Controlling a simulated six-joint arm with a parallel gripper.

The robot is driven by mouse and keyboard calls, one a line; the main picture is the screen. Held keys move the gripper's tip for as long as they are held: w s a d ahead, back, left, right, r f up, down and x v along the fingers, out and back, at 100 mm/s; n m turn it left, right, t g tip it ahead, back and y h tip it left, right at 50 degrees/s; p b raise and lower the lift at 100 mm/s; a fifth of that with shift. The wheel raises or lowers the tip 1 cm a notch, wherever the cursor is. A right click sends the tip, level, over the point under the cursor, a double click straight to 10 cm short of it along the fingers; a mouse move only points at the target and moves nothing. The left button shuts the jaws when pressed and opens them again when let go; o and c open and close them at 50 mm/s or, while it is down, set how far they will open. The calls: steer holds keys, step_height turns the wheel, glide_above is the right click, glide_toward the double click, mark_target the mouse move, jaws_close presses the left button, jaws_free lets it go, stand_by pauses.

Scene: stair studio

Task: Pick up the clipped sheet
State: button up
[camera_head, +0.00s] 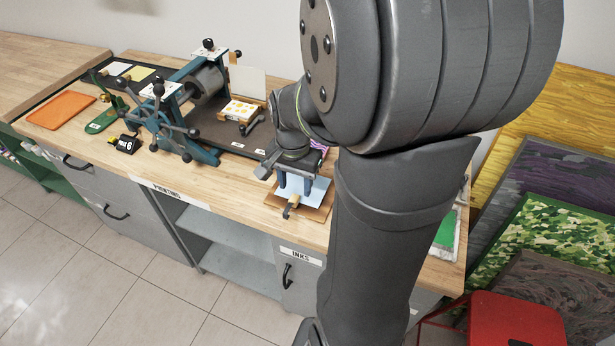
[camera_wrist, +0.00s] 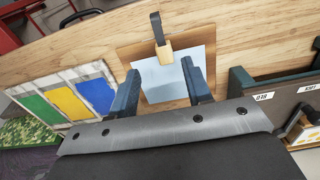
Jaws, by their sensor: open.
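The clipped sheet is a pale blue sheet (camera_wrist: 172,82) lying on a brown board (camera_wrist: 128,54), with a wooden clip (camera_wrist: 165,54) with a dark handle at its edge. In the head view the sheet (camera_head: 318,191) and the clip (camera_head: 292,203) show at the bench's front edge, partly hidden by my arm and gripper. My gripper (camera_head: 294,194) points down over the sheet. In the wrist view my gripper (camera_wrist: 160,80) is open, with one finger on each side of the sheet and nothing held between them. I cannot tell the fingers' height above the sheet.
A printing press (camera_head: 175,115) with a spoked wheel stands left on the wooden bench (camera_head: 220,192). A framed panel of green, blue and yellow (camera_wrist: 68,98) lies beside the board. A dark tray edge (camera_wrist: 270,95) is on the other side. A red stool (camera_head: 515,322) stands at right.

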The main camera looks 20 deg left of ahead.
mark_target(295, 197)
steer(key=shift+w+a+f, duration=0.15)
steer(key=shift+w+f, duration=0.05)
steer(key=shift+f, duration=1.15)
steer(key=shift+w+a+f, duration=0.15)
steer(key=shift+f, duration=1.2)
jaws_close()
